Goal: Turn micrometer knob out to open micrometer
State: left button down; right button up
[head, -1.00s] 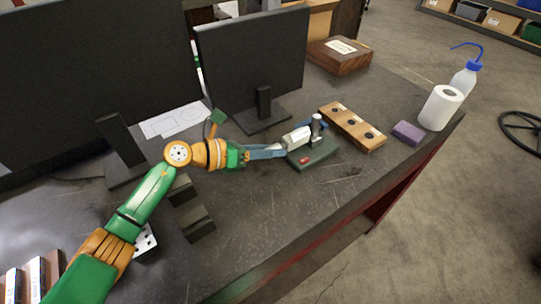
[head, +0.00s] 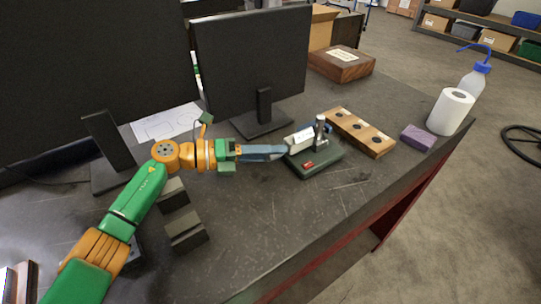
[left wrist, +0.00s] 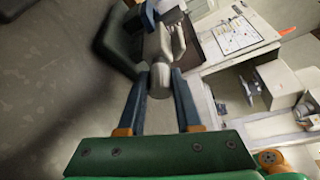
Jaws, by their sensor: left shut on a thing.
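The micrometer (head: 303,136) is a light-coloured body held in a stand with a dark green base (head: 315,163) and a grey post. It also shows in the left wrist view, with its rounded knob (left wrist: 160,77) pointing toward my wrist. My left gripper (head: 285,150) reaches in from the left, its blue-grey fingers at the knob end. In the left wrist view the left gripper (left wrist: 160,88) has one finger on each side of the knob, shut on it. The measuring gap is too small to make out. My right gripper is not in view.
A wooden block with dark round recesses (head: 359,132) stands right of the stand, with a purple block (head: 418,137) and a paper roll (head: 449,111) beyond. A monitor (head: 252,65) stands behind my arm. Dark blocks (head: 187,230) lie in front. The table's front right is clear.

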pick_arm(q)
jog(key=shift+s+f, duration=0.1)
jog(key=shift+f, duration=0.15)
jog(key=c, duration=0.8)
grip_release()
jog(key=shift+c, duration=0.2)
jog(key=shift+o, duration=1.2)
jog(key=shift+r, duration=0.15)
jog(key=b+v, duration=0.2)
jog(key=v, duration=0.4)
jog(key=shift+a, duration=0.45)
jog(key=shift+s+a, duration=0.1)
jog(key=shift+r, duration=0.1)
